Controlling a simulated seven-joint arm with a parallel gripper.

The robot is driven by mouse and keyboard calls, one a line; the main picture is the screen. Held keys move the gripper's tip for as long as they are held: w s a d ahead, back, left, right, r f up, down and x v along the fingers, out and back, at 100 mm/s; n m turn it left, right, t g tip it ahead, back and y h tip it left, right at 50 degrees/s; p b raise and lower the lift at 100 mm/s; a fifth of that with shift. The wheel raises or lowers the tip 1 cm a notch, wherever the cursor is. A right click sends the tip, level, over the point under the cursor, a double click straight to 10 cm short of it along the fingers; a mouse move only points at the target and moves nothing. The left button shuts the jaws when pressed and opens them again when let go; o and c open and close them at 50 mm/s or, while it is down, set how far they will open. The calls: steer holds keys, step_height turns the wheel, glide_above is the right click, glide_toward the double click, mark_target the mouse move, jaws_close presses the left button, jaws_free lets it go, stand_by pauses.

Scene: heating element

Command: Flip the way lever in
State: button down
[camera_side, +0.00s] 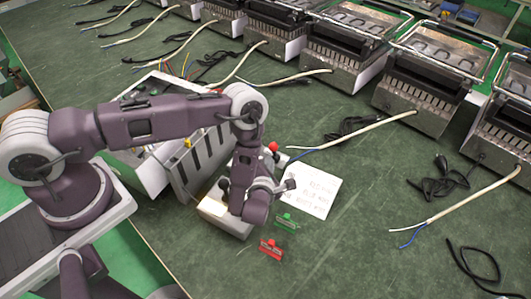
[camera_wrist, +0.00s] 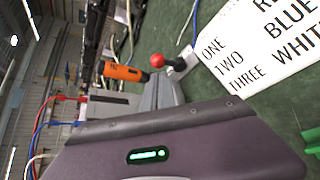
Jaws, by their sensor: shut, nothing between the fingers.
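A lever with a red ball knob (camera_side: 273,147) shows in the side view just behind my wrist, at the right end of the grey slotted unit (camera_side: 205,160). The red knob also shows in the wrist view (camera_wrist: 157,60), near the top middle, with dark and grey parts around it. My gripper (camera_side: 287,185) is low over the bench, in front of the knob and apart from it in the side view. It is shut and empty. Its fingertips are hard to make out, and the purple arm housing fills the bottom of the wrist view. The lever's base is partly hidden.
A white sheet with printed words (camera_side: 313,190) lies to the right; ONE, TWO, THREE can be read in the wrist view. A green clip (camera_side: 286,221) and a red clip (camera_side: 271,249) lie in front. An orange handle (camera_wrist: 123,72) is beside the knob. Toasters and cables line the back.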

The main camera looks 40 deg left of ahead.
mark_target(274, 149)
steer(key=shift+s+a+f+n+y, duration=0.15)
steer(key=shift+s+a+f+y, duration=0.15)
steer(key=shift+s, duration=0.2)
steer(key=shift+s+a+f+n+y, duration=0.1)
steer(key=shift+s+a+f+n, duration=0.1)
steer(key=shift+s+f, duration=0.25)
steer(key=shift+r, duration=0.1)
steer(key=x, duration=1)
